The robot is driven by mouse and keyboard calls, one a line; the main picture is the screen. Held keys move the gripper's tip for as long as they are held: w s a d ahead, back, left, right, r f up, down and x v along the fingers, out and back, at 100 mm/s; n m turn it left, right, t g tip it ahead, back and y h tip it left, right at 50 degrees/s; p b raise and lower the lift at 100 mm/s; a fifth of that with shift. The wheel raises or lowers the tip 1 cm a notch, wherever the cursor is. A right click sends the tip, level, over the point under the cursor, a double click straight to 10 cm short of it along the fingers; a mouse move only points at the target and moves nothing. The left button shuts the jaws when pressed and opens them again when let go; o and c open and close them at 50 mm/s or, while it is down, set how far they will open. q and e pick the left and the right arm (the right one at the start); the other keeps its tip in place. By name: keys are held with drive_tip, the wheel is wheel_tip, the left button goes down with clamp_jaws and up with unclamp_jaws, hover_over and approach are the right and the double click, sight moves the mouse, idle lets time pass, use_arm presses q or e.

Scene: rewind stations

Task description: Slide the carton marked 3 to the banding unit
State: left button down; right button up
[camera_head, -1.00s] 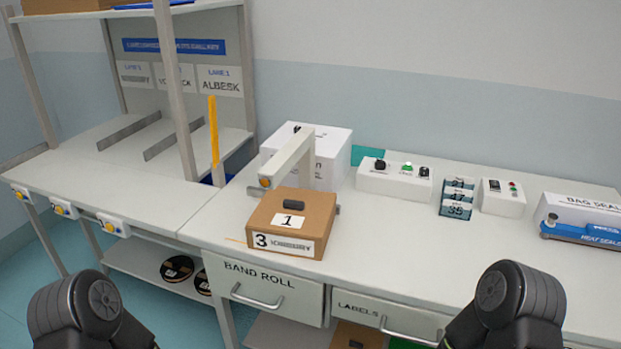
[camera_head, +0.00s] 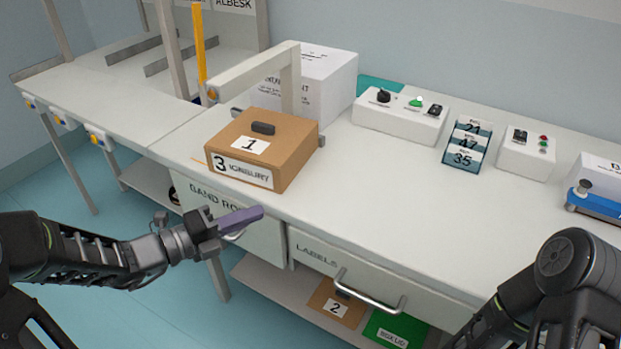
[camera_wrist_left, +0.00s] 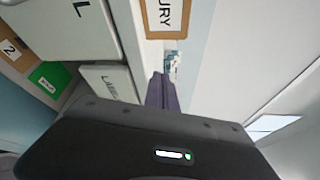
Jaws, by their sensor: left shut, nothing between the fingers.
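The brown carton marked 3 (camera_head: 297,160) sits on the bench near its front edge, in front of a white arched arm (camera_head: 258,69). Its front label reads 3 and its top label reads 1, beside a dark handle-like block. I cannot tell whether the arch is the banding unit. My left gripper (camera_head: 250,215) is shut and empty, its purple fingers in front of the bench edge, below and apart from the carton. In the left wrist view the fingers (camera_wrist_left: 160,92) show below part of the carton's label (camera_wrist_left: 165,14). My right arm shows at lower right, but its gripper is out of frame.
A white box (camera_head: 325,85) stands behind the arch. A button box (camera_head: 395,122), card holder (camera_head: 466,146) and small control box (camera_head: 526,153) line the back. Below, a carton marked 2 (camera_head: 322,296) and a green box lid (camera_head: 385,328) lie low. The bench's middle is clear.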

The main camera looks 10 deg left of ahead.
use_arm(q)
drive_tip(key=r+n, duration=0.1)
drive_tip(key=r+n+h, duration=0.1)
drive_tip(key=shift+s+r+n+t, duration=0.2)
drive_tip(key=shift+n+t, duration=0.2)
drive_tip(key=b+x, duration=0.1)
drive_tip(key=x, duration=0.9)
drive_tip(key=shift+w+d, duration=0.1)
drive_tip(key=shift+d, duration=0.1)
drive_tip(key=a, duration=0.1)
drive_tip(key=w+a, duration=0.1)
drive_tip(key=shift+a, duration=0.4)
drive_tip(key=shift+w+a, duration=0.3)
drive_tip(key=shift+a, duration=0.3)
